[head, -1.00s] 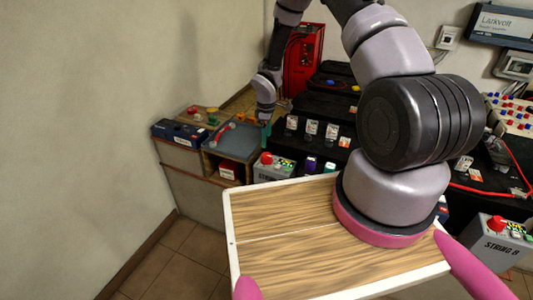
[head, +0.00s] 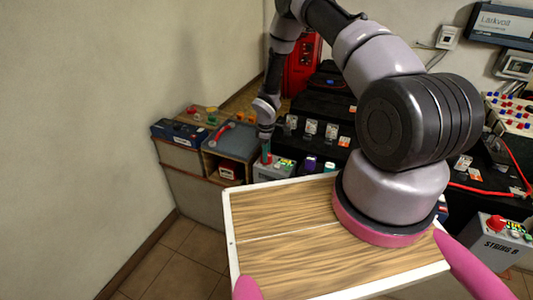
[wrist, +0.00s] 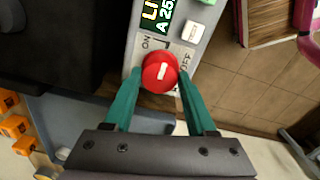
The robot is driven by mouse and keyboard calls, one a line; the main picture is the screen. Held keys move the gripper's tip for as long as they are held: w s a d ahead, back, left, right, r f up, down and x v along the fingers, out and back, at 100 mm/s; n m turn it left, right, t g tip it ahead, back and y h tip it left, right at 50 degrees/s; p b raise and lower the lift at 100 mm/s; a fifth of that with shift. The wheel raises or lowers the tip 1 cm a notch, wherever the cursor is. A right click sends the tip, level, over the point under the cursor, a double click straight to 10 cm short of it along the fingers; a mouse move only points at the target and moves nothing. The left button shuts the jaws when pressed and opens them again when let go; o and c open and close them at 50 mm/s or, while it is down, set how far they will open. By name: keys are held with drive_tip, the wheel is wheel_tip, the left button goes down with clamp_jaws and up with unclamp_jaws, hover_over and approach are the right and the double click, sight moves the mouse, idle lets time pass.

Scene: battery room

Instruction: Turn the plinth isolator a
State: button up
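The plinth isolator is a grey box (head: 285,171) with a red rotary knob on top, left of centre in the head view. My gripper (wrist: 157,88) has teal fingers, open, one on each side of the knob. I cannot tell whether they touch it. In the head view my gripper (head: 266,150) points down over the knob and hides most of it.
A second grey box marked STRING B (head: 497,243) with a red knob stands at the right. Left of the isolator are a grey tray with a red handle (head: 222,131) and a dark blue battery (head: 180,131). Black stepped shelving with small tagged items rises behind.

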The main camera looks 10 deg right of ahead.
drive_tip(key=c, duration=0.6)
drive_tip(key=shift+c, duration=0.2)
drive_tip(key=m, duration=0.4)
drive_tip(key=shift+m, duration=0.3)
drive_tip(key=m, duration=0.4)
drive_tip(key=shift+m, duration=0.3)
drive_tip(key=m, duration=0.4)
drive_tip(key=shift+w+m+g, duration=0.1)
drive_tip(key=shift+m+g, duration=0.2)
drive_tip(key=shift+m, duration=2)
